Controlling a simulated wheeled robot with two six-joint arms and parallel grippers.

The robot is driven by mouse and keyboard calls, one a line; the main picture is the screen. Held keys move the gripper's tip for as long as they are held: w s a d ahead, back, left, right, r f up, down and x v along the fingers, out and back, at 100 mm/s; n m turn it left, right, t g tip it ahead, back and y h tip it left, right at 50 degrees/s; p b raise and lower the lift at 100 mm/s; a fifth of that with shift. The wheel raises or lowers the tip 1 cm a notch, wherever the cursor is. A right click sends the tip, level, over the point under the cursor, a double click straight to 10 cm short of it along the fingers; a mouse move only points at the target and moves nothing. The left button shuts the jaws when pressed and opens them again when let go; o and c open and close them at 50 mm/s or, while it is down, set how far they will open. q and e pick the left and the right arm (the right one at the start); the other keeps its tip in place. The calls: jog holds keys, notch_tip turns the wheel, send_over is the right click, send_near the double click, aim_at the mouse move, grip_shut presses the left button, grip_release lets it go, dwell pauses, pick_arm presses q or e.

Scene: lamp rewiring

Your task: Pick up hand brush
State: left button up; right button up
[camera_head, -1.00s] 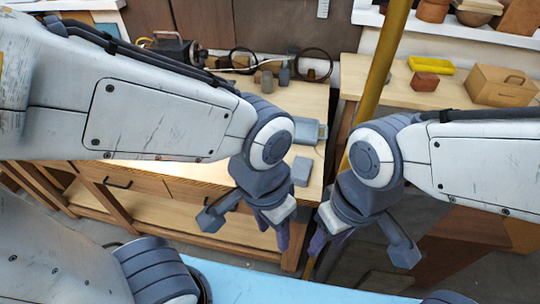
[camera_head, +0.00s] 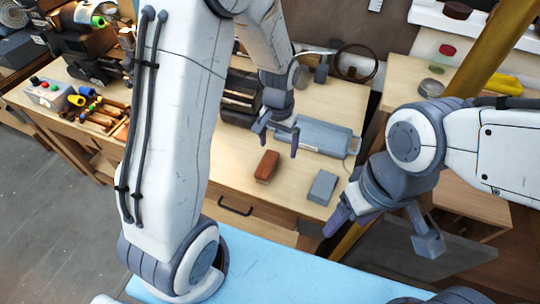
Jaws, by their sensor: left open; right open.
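A reddish-brown block-like object (camera_head: 267,166), which looks like the hand brush, lies on the wooden workbench (camera_head: 235,185) near its front edge. Its bristles cannot be made out clearly. My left gripper (camera_head: 277,141) is open and empty, fingers pointing down, just behind and above the brown object in the picture. It does not appear to touch it. My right gripper (camera_head: 383,228) is open and empty, low at the right, in front of the bench and away from the object.
A grey block (camera_head: 322,187) lies right of the brown object. A flat grey case (camera_head: 318,137) lies behind it. A dark box (camera_head: 240,97) stands to its left. Several tools (camera_head: 100,110) and a grey control box (camera_head: 48,93) occupy the bench's left. A yellow post (camera_head: 497,48) rises at the right.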

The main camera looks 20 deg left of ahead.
pick_arm(q)
jog(key=n, duration=0.1)
send_over(267, 163)
notch_tip(267, 163, down, 4)
jog(key=shift+a+f, duration=0.15)
notch_tip(267, 163, down, 4)
jog(key=shift+r+p, duration=0.15)
jog(key=shift+p, duration=0.5)
jog(key=shift+f, duration=0.55)
jog(key=shift+f+p, duration=0.6)
notch_tip(267, 163, down, 3)
jog(key=shift+f+p, duration=0.1)
jog(key=shift+p, duration=0.55)
jog(key=shift+w+f, duration=0.1)
jog(key=shift+f, duration=0.3)
grip_shut()
jog(key=shift+r, duration=0.1)
